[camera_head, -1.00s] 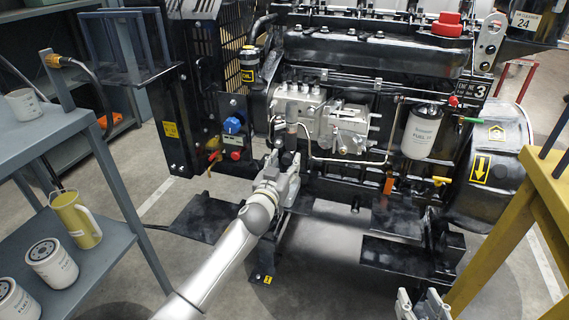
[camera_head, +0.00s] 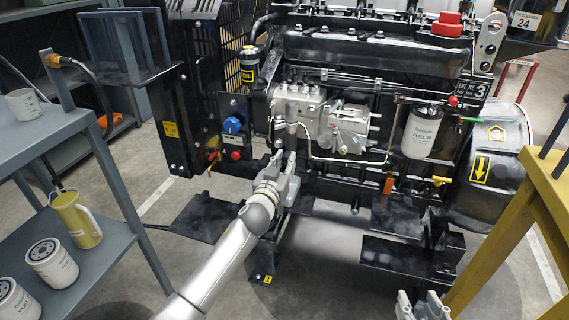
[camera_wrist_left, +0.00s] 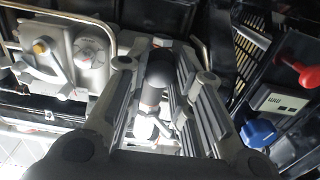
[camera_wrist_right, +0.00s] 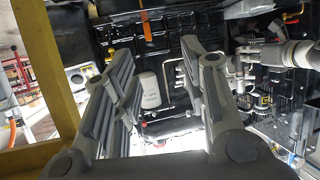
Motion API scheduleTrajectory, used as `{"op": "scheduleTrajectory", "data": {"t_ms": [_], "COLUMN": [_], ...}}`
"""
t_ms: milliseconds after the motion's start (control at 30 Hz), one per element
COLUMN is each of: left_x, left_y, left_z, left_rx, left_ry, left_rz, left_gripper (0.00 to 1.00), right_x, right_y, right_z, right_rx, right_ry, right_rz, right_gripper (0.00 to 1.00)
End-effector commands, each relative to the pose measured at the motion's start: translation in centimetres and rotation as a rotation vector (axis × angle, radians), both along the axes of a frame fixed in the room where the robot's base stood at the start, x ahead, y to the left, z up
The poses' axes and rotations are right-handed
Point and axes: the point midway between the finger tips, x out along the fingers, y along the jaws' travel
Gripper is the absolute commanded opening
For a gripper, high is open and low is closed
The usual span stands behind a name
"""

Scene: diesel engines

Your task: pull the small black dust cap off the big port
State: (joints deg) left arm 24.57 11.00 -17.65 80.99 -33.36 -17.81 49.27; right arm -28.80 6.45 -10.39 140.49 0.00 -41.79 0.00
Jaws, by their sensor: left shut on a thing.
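My left gripper (camera_head: 284,160) is at the front of the engine, below the metal pump block. In the left wrist view its fingers (camera_wrist_left: 165,80) are closed on a dark, rounded cylinder, which looks like the black dust cap (camera_wrist_left: 158,73). A paler grey section (camera_wrist_left: 147,103) shows along the same line as the cap. My right gripper (camera_wrist_right: 162,85) is open and empty, low at the right.
The pump block (camera_head: 345,130) and thin pipes are close to the right of my left gripper. A blue knob (camera_head: 232,125) and a red knob (camera_head: 236,155) are to its left. A white fuel filter (camera_head: 421,132) hangs further right. A grey shelf (camera_head: 110,240) and yellow frame (camera_head: 545,180) flank the floor.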

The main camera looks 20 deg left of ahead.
Motion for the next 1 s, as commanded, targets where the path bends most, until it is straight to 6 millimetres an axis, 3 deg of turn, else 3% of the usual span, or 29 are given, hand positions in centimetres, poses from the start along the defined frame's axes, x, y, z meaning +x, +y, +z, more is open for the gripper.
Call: {"op": "scheduleTrajectory", "data": {"t_ms": [300, 1000], "left_x": [-0.3, -2.3], "left_y": [0.0, 0.0], "left_z": [0.0, 0.0], "left_rx": [0.000, -0.001], "left_ry": [0.000, 0.000], "left_rz": [-0.001, -0.001], "left_gripper": [0.01, 0.01], "right_x": [-0.2, -2.7], "right_y": [-0.1, -1.4], "right_z": [-0.2, -3.6], "right_rx": [-0.005, -0.056], "right_ry": [0.020, 0.231], "right_rz": [-0.001, -0.020], "right_gripper": [0.40, 0.40]}}
